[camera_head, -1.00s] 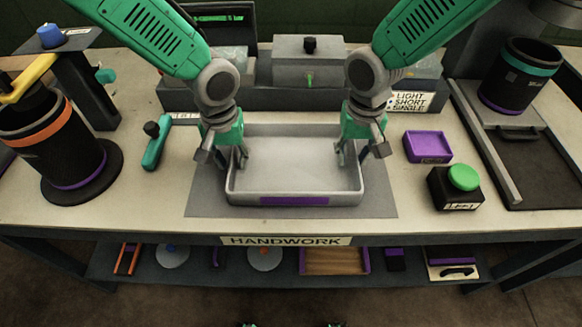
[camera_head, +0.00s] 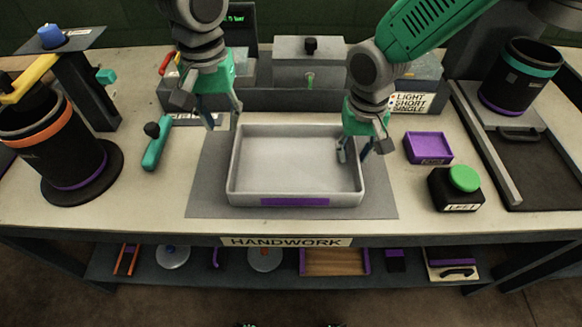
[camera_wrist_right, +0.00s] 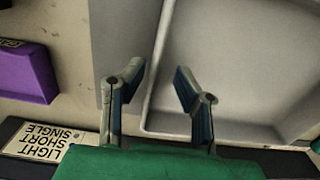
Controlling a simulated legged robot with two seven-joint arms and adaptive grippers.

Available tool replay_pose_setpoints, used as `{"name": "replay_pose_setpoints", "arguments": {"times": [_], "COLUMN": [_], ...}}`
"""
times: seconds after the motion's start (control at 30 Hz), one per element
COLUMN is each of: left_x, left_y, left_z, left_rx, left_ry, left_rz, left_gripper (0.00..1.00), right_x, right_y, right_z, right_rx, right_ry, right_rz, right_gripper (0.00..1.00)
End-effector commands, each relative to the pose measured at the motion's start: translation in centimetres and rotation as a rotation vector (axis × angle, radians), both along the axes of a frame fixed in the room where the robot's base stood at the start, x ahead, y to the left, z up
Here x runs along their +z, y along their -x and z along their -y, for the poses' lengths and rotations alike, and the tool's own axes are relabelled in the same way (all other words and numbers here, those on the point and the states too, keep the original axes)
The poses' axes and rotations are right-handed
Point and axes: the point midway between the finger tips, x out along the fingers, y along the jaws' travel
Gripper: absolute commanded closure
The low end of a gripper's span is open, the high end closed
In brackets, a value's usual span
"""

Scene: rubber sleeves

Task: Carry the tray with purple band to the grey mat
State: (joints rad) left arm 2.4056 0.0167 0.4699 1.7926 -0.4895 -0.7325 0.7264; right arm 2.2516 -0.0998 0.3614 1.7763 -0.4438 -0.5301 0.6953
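The light grey tray with the purple band (camera_head: 295,202) rests flat on the grey mat (camera_head: 210,200), inside the mat's edges, and looks empty. My left gripper (camera_head: 222,122) is open and empty, up and away from the tray near its back left corner. My right gripper (camera_head: 352,158) is open at the tray's right wall, one finger on each side of it. In the right wrist view the parted fingers (camera_wrist_right: 160,75) straddle the tray's wall (camera_wrist_right: 154,90) with gaps visible. Whether a finger still touches it is unclear.
A small purple tray (camera_head: 428,147) and a black box with a green button (camera_head: 463,178) stand right of the mat. A green-handled tool (camera_head: 156,148) lies to its left. Grey machinery (camera_head: 308,62) stands behind. The front strip of bench is clear.

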Motion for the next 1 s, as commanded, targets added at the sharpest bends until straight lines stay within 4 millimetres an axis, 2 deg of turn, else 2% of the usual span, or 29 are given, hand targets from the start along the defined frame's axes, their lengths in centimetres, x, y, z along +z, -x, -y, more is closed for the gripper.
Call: {"name": "replay_pose_setpoints", "arguments": {"times": [0.3, 0.5, 0.7, 1.0], "left_x": [0.0, 0.0, -0.1, 0.0], "left_y": [0.0, 0.0, 0.0, 0.0], "left_z": [0.0, 0.0, 0.0, 0.0], "left_rx": [0.000, 0.000, 0.000, 0.000], "left_ry": [0.000, 0.000, 0.000, 0.000], "left_rz": [0.000, 0.000, 0.000, 0.000], "left_gripper": [0.73, 0.73, 0.73, 0.73], "right_x": [6.7, 9.7, 10.8, 10.8], "right_y": [-0.1, -0.1, -0.1, -0.1], "right_z": [0.1, 0.1, 0.1, 0.1], "right_rx": [-0.001, 0.000, 0.000, 0.000], "right_ry": [-0.002, -0.002, -0.002, -0.002], "right_rz": [0.004, 0.001, -0.001, -0.001], "right_gripper": [0.73, 0.73, 0.73, 0.73]}}
